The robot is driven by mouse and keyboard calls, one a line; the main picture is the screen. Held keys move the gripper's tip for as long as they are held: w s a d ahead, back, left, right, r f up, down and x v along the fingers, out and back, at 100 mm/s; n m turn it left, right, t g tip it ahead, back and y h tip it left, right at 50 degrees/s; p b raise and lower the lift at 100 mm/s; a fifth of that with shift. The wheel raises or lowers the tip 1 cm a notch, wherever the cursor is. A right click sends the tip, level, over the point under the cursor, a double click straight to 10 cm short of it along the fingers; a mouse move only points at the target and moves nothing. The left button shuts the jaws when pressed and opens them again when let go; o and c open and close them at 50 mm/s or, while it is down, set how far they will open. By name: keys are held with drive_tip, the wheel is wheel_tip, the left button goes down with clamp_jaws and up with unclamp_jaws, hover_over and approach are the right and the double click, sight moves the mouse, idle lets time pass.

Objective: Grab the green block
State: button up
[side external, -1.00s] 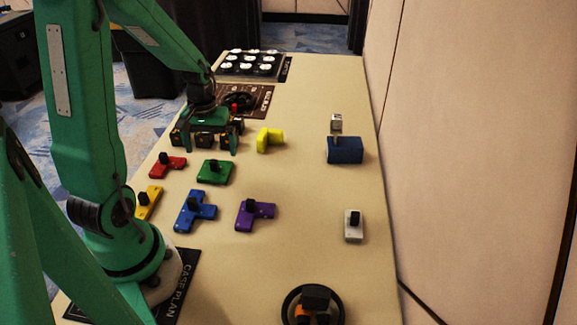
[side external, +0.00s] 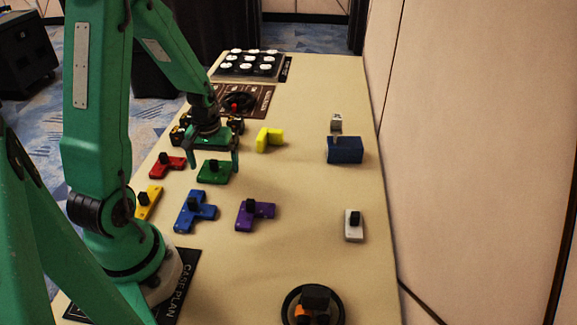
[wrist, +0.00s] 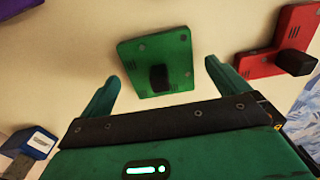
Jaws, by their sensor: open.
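The green block (side external: 214,173) is a flat, squarish piece with a black knob on top, lying on the table. In the wrist view the green block (wrist: 155,60) lies ahead of the fingertips, with its black knob toward the space between them. My gripper (side external: 210,160) is open and empty, above and just behind the block in the side view. In the wrist view my gripper (wrist: 160,82) has its two green fingers spread, one on each side of the block's near end. I cannot tell their exact height above the table.
A red block (side external: 168,166) lies close to the left of the green one. Blue (side external: 196,212), purple (side external: 254,214), yellow (side external: 269,139) and orange-yellow (side external: 149,203) blocks lie around. A dark blue box (side external: 345,150) stands to the right.

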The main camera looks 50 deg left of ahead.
sight(215, 161)
drive_tip(key=shift+f, duration=0.45)
drive_tip(key=c, duration=1.2)
drive_tip(key=shift+r, duration=0.2)
drive_tip(key=shift+r, duration=1.15)
drive_tip(key=shift+d+r, duration=0.25)
drive_tip(key=shift+r, duration=0.7)
drive_tip(key=d+r, duration=0.2)
drive_tip(key=d, duration=0.1)
drive_tip(key=d+r, duration=0.2)
drive_tip(key=d, duration=0.2)
drive_tip(key=d+r, duration=0.2)
drive_tip(key=d, duration=0.2)
drive_tip(key=shift+w+d+r, duration=0.1)
drive_tip(key=shift+w+r, duration=0.15)
